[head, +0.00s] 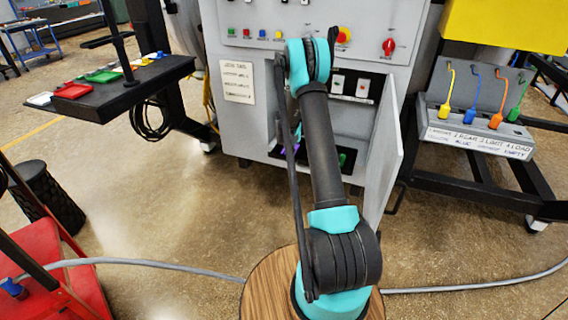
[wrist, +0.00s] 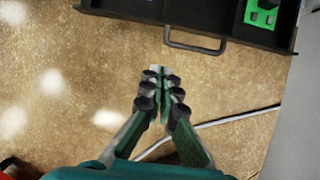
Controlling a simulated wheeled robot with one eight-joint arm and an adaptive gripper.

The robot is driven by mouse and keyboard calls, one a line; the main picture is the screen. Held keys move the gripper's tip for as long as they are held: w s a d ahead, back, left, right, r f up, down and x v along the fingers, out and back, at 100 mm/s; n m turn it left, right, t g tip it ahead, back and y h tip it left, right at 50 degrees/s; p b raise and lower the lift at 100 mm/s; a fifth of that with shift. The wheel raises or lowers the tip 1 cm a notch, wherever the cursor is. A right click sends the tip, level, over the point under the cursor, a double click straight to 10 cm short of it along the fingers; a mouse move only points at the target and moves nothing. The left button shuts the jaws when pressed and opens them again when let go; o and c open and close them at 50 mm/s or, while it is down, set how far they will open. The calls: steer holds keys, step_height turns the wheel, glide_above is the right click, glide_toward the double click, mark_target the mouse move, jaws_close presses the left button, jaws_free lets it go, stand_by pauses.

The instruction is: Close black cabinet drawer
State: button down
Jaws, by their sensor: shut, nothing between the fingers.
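The black drawer (wrist: 120,14) is at the top of the wrist view, pulled out so that its inside shows. Its dark bar handle (wrist: 196,48) sticks out from its front. A green block (wrist: 262,13) lies in its right part, and a bit of purple shows at the top edge. My gripper (wrist: 160,72) is shut and empty, just below and left of the handle in the picture, apart from it. In the head view the drawer (head: 274,153) is low in the open grey cabinet, partly behind my arm. My gripper is hidden there.
The open grey cabinet door (head: 385,150) stands right of my arm. A red stand (head: 60,265) is at lower left. A grey cable (head: 150,265) crosses the floor.

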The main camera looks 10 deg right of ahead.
steer(key=w+d+f, duration=0.3)
steer(key=w+f, duration=0.3)
steer(key=f, duration=0.3)
steer(key=shift+w+d+f, duration=0.3)
steer(key=shift+d+f, duration=0.1)
stand_by(0.4)
